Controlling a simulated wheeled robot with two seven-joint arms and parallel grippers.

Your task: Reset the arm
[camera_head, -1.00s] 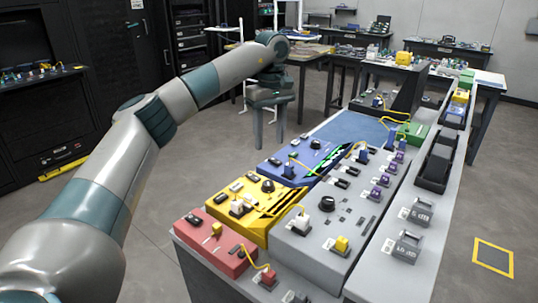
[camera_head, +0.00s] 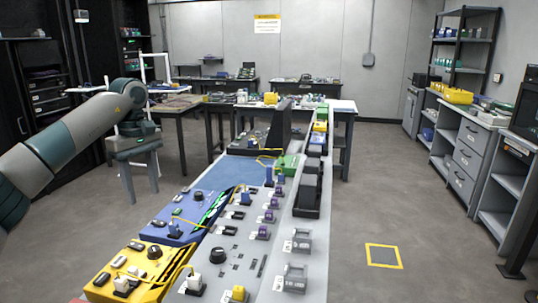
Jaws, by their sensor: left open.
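My left arm comes in from the left edge, grey with teal joints. My left gripper (camera_head: 142,190) hangs down from its wrist, to the left of the long workbench. Its two fingers are apart, with nothing between them, in front of the grey floor. My right arm and gripper are not in view.
The long bench holds a yellow panel (camera_head: 127,272), a blue panel (camera_head: 184,222), a grey panel with purple connectors (camera_head: 270,203), a green block (camera_head: 288,164) and grey clips (camera_head: 292,278). Shelves (camera_head: 466,165) stand right. Floor around the yellow-framed square (camera_head: 384,257) is clear.

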